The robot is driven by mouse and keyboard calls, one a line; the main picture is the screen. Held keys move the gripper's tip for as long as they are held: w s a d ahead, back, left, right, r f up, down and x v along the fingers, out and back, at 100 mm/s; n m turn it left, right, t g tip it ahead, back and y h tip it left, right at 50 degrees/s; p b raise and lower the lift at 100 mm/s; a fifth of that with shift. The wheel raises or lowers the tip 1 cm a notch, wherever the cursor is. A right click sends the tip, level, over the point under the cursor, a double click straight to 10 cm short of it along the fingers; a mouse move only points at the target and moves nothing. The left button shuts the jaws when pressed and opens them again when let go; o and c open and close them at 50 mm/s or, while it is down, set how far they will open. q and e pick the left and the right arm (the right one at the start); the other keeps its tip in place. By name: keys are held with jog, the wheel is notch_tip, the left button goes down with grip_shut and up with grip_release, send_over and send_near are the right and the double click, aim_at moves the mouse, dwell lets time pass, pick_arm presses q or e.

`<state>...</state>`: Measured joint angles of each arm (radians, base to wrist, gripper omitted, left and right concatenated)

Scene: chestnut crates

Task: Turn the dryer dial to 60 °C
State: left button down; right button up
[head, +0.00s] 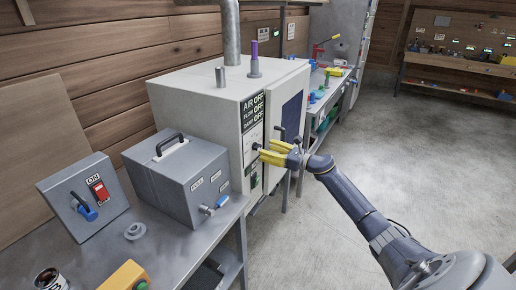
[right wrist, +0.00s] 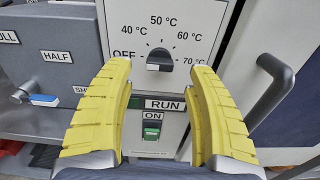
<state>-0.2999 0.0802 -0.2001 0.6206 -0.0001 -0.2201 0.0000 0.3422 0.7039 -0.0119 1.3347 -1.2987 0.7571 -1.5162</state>
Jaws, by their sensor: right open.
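The dryer (head: 195,95) is a pale grey cabinet standing beside the bench. Its black dial (right wrist: 160,59) sits on a white scale marked OFF, 40, 50, 60 and 70 °C. I cannot tell for sure which mark the dial points to. My right gripper (head: 263,152) has yellow fingers and reaches to the dryer's front panel. In the right wrist view its open fingers (right wrist: 160,70) stand on the left and right of the dial, apart from it, with nothing between them. My left gripper is not in view.
Below the dial are a RUN label (right wrist: 165,105) and a green ON switch (right wrist: 152,131). A dark door handle (right wrist: 270,92) stands out at the right. A grey box with a blue-handled lever (head: 215,204) and an ON switch box (head: 83,197) stand on the left bench.

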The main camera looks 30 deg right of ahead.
aim_at(260, 147)
jog(key=shift+x, duration=2.4)
jog(key=shift+c, duration=0.3)
grip_shut()
